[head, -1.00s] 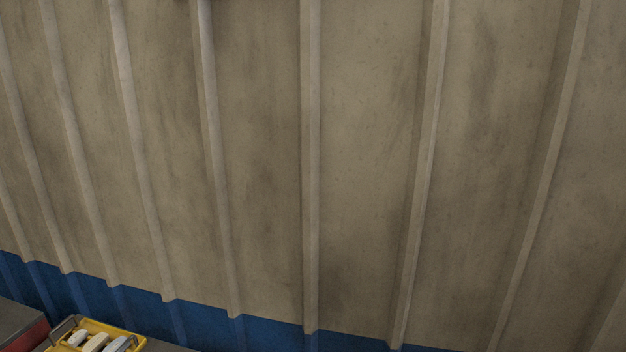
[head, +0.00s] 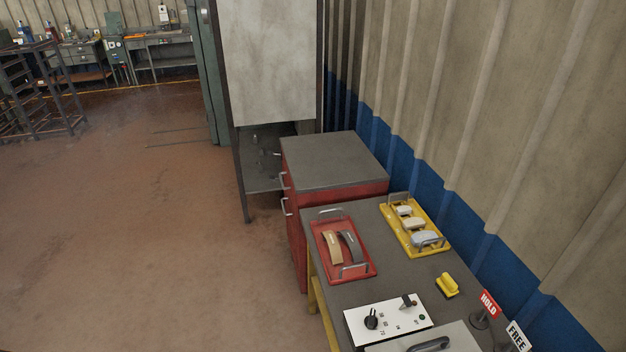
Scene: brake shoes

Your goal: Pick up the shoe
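A red tray (head: 322,266) with metal handles lies on the grey workbench top (head: 379,277). In it, a tan curved shoe (head: 332,247) and a dark grey curved shoe (head: 351,246) lie side by side. I cannot tell from here how they differ beyond colour. Neither of my grippers is in view.
A yellow tray (head: 433,228) with several pale pieces lies at the bench's wall side. A yellow block (head: 447,285), a white control panel (head: 371,334) with a knob, and HOLD (head: 488,304) and FREE (head: 517,336) signs stand nearer. A red cabinet (head: 338,159) stands beyond; open floor lies left.

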